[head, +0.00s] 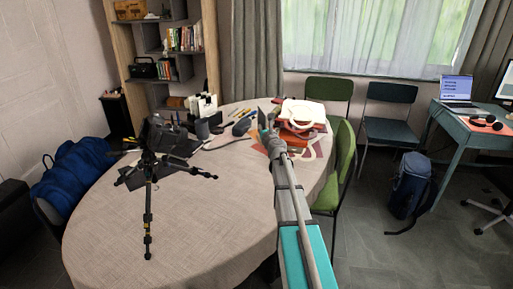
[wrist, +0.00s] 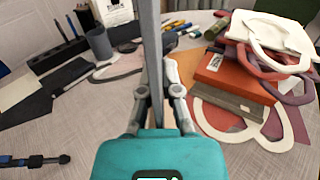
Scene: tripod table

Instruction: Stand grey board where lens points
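My gripper (head: 268,132) is over the far right part of the round table, its fingers closed on the grey board (head: 262,117). In the wrist view the grey board (wrist: 153,50) stands upright, nearly edge-on, between the two fingers (wrist: 157,95). Its lower end is hidden by my gripper, and I cannot tell whether it touches the table. The dark camera (head: 163,134) sits on a small black tripod (head: 149,190) at the left of the table. I cannot make out clearly which way its lens faces. A tripod leg tip (wrist: 45,160) shows at the lower left in the wrist view.
A stack of red and white felt bags (head: 300,113) lies right of my gripper. A grey cup (wrist: 99,42), pens and dark flat pieces (wrist: 60,76) lie left and behind. The table's (head: 215,215) front is clear. Green chairs (head: 345,165) stand at right.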

